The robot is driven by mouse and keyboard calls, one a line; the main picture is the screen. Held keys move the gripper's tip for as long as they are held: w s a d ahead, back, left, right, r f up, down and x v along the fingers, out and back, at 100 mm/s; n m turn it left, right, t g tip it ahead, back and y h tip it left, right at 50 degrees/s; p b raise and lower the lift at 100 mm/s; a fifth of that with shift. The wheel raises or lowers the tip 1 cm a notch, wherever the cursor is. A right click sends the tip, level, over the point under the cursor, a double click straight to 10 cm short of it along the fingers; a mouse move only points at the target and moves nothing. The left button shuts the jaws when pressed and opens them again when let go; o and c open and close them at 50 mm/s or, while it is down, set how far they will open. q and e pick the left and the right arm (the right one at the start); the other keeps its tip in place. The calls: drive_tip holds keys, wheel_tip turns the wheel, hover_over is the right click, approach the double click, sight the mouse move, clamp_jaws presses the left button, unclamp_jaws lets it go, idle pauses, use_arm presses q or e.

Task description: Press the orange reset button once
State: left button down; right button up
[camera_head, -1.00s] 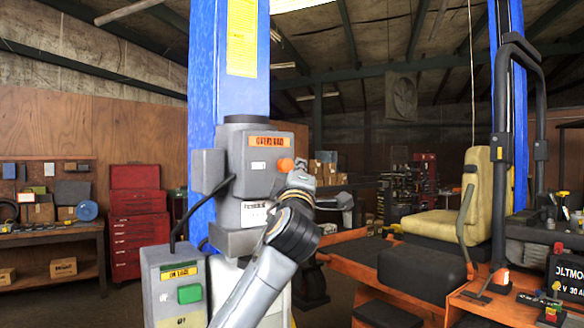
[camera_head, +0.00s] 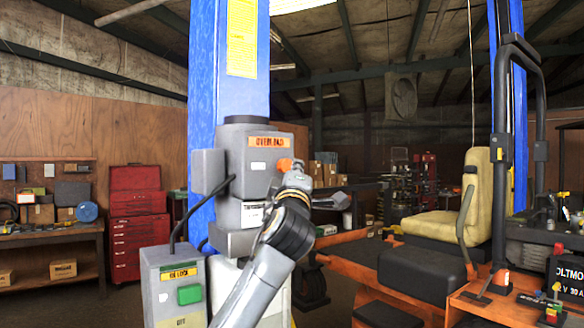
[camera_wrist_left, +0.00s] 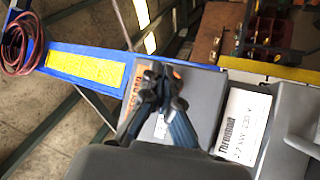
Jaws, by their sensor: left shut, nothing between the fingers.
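The orange reset button (camera_head: 284,165) sticks out from the right side of the grey overload box (camera_head: 240,165), under an orange label. My left gripper (camera_head: 294,167) is shut and empty, right at the button in the head view and partly covering it. In the left wrist view the shut fingers (camera_wrist_left: 156,80) lie over the face of the grey box, in front of its orange label. Whether the fingers touch the button cannot be told; the fingers hide that spot. My right gripper is not in view.
The box hangs on a blue post (camera_head: 228,60). Below it is a grey switch box with a green button (camera_head: 189,294). A red tool cabinet (camera_head: 137,220) stands at the back left.

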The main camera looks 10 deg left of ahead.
use_arm(q)
drive_tip(key=shift+w+a, duration=0.25)
drive_tip(key=shift+a, duration=0.05)
idle(0.6)
drive_tip(key=shift+s+d, duration=0.1)
drive_tip(key=shift+s+d+b, duration=0.55)
drive_tip(key=shift+d, duration=0.1)
drive_tip(key=s+d+b, duration=0.2)
drive_tip(key=s+d, duration=0.1)
drive_tip(key=shift+s+d, duration=0.15)
drive_tip(key=shift+d, duration=0.25)
